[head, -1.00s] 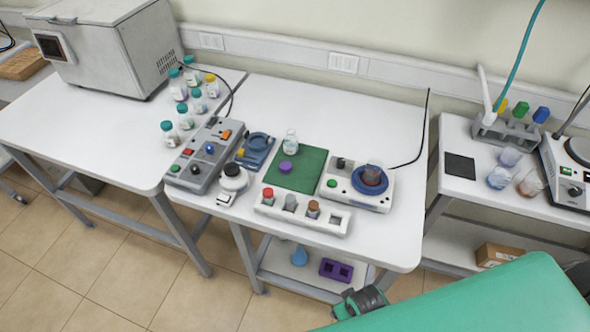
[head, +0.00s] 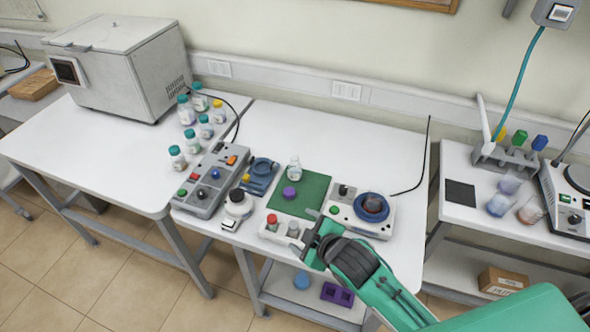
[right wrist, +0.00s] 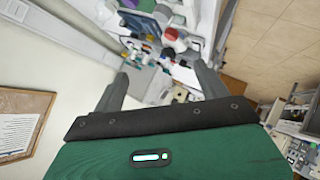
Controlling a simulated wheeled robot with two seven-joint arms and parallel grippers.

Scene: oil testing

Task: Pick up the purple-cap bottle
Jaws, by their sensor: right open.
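A small purple cap (head: 289,193) sits on the green mat (head: 312,190) on the middle table. A clear bottle (head: 294,170) with no coloured cap visible stands just behind it, at the mat's back edge. I cannot tell whether a bottle body lies under the purple cap. My right gripper (head: 308,231) is open and empty, above the white rack at the table's front, to the front right of the cap and apart from it. Its two spread fingers also show in the right wrist view (right wrist: 160,88). My left gripper is not in view.
The white rack (head: 268,236) holds a red-capped bottle (head: 272,221) and a grey-topped one (head: 293,229). A grey control box (head: 207,181) and several teal-capped bottles (head: 187,110) are left.

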